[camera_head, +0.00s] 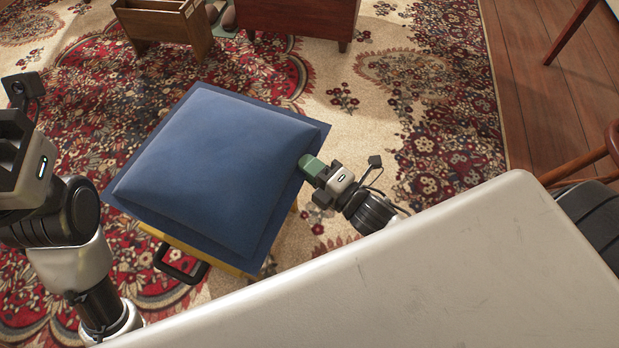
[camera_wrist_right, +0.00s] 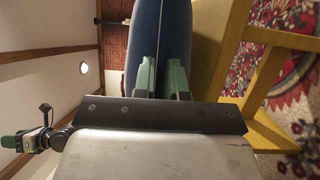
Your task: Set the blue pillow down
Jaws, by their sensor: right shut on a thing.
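The blue pillow (camera_head: 215,165) lies roughly flat over a yellow wooden piece of furniture (camera_head: 228,268), of which only the lower edge shows in the head view. My right gripper (camera_head: 312,168) is at the pillow's right edge. In the right wrist view its green fingers (camera_wrist_right: 163,78) are shut on the rim of the pillow (camera_wrist_right: 160,35). The yellow frame (camera_wrist_right: 215,60) is close beside the pillow's underside there; whether they touch is unclear. My left gripper (camera_head: 18,130) is at the far left, apart from the pillow; its fingertips are not clear.
A black handle (camera_head: 181,268) sticks out at the yellow furniture's near side. A patterned rug (camera_head: 400,110) covers the floor. A wooden box (camera_head: 165,28) and a reddish-brown cabinet (camera_head: 300,18) stand at the back. Chair parts (camera_head: 590,165) are at the right edge.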

